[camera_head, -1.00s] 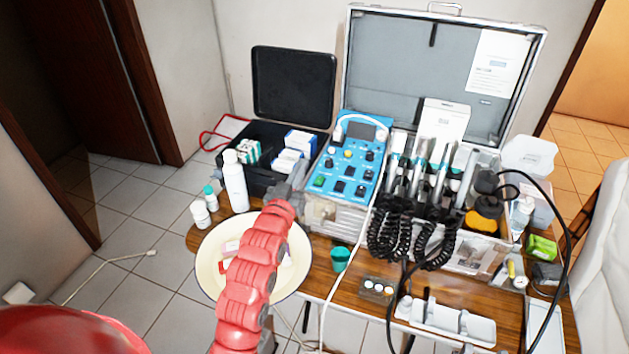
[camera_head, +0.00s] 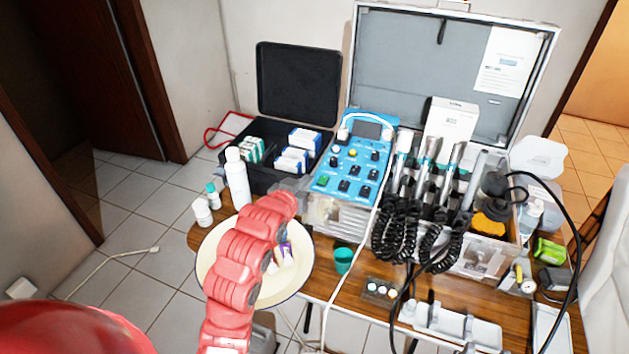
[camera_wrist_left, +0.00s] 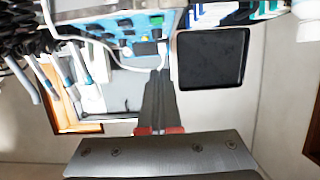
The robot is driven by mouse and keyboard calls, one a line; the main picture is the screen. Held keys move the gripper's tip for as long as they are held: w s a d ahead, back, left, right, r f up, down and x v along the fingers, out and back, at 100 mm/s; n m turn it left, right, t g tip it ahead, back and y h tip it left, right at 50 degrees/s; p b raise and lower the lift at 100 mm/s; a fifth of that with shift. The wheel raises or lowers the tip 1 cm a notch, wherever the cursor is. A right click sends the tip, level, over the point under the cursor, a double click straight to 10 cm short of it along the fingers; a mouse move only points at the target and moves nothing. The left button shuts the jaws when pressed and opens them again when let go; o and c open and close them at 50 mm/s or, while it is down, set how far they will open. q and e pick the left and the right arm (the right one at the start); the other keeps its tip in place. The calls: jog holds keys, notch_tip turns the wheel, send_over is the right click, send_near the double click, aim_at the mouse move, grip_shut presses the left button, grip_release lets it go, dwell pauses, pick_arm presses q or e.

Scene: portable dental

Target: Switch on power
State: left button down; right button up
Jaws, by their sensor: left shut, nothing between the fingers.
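The blue control panel (camera_head: 352,160) of the dental unit faces up beside the open case. It carries several dark knobs and switches and a green switch (camera_head: 322,181) at its front left corner. I cannot read which one is marked power, or whether it is on. My left arm reaches up from the bottom, and its gripper is mostly hidden past the red wrist, left of the panel in the head view. In the left wrist view the picture is upside down; the left gripper (camera_wrist_left: 160,76) is shut and empty, with its fingers pointing towards the panel (camera_wrist_left: 100,32). My right gripper is out of view.
A black case (camera_head: 268,172) with boxes and a white bottle (camera_head: 237,178) stand left of the panel. A cream basin (camera_head: 212,265) lies under my arm. Corded handpieces (camera_head: 428,170) stand right of the panel. A white cable crosses the panel's right side. A green cup (camera_head: 343,260) stands in front.

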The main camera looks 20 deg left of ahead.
pick_arm(q)
jog(key=p, duration=0.2)
send_over(318, 190)
jog(key=f, duration=0.3)
jog(key=shift+w, duration=0.4)
jog(key=shift+s+f+p, duration=0.2)
jog(key=shift+f+p, duration=0.3)
jog(key=shift+f, duration=0.4)
jog(key=shift+s+f, duration=0.1)
jog(key=shift+f, duration=0.95)
